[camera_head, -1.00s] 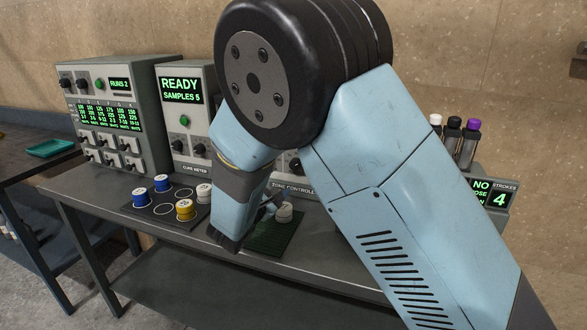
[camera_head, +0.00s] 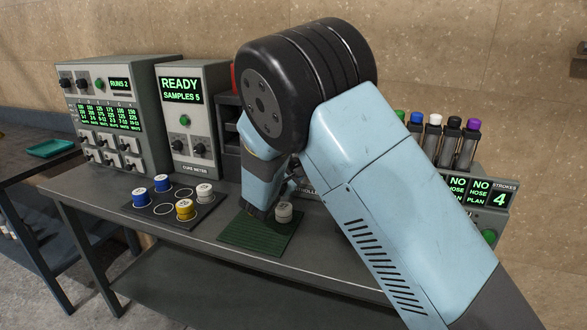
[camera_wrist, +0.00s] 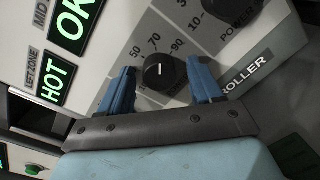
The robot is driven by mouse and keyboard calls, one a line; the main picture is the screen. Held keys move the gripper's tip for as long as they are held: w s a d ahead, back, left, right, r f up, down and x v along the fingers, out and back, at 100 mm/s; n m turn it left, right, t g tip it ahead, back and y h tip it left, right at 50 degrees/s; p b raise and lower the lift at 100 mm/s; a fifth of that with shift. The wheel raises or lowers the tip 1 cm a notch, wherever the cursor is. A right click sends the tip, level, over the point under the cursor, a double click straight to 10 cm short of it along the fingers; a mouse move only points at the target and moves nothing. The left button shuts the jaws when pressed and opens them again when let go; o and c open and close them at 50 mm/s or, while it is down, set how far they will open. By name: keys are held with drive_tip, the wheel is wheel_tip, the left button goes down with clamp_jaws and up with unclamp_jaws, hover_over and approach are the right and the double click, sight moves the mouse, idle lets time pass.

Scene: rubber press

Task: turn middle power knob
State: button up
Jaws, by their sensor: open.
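In the wrist view a black round knob (camera_wrist: 160,71) with a white pointer line sits on a pale panel, with dial numbers such as 50, 70 and 90 around it. My gripper (camera_wrist: 161,66) is open, its two blue fingers on either side of this knob; contact cannot be told. A second black knob (camera_wrist: 236,12) is partly visible at the top right, beside the word POWER. Labels including MID and green HOT and OK displays (camera_wrist: 62,80) are to the left. In the head view my arm hides most of the zone controller.
The cure meter (camera_head: 196,135) stands at left; several capped tubes (camera_head: 467,148) stand at right.

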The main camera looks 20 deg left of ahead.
drive_tip(key=c, duration=1.1)
drive_tip(key=shift+o, duration=0.2)
drive_tip(key=shift+n, duration=0.9)
drive_tip(key=shift+f, duration=0.1)
drive_tip(key=o, duration=1.1)
drive_tip(key=shift+c, duration=0.2)
drive_tip(key=shift+s, duration=0.1)
drive_tip(key=s+a, duration=0.2)
drive_tip(key=s, duration=1.1)
drive_tip(key=shift+s, duration=0.25)
